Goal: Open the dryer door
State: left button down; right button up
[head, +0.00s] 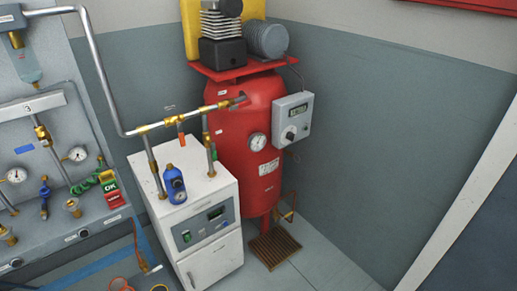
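The dryer (196,200) is a white box left of the red tank, with pipes rising from its top. A blue gauge unit (174,185) is at its top front edge. A control panel (207,222) with a small display is on the upper front. The dryer door (215,264) is the lower front panel, and it looks closed. A dark handle (190,280) is at its left side. The door's lower edge is cut off by the frame. Neither of my grippers shows in the head view.
A red compressor tank (245,150) with a grey control box (292,119) stands behind right of the dryer. A panel (45,150) with gauges and valves is at the left. A brown floor grate (274,246) lies at the tank's foot. Floor right of it is clear.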

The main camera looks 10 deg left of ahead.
aim_at(198, 269)
jog(key=u, duration=0.85)
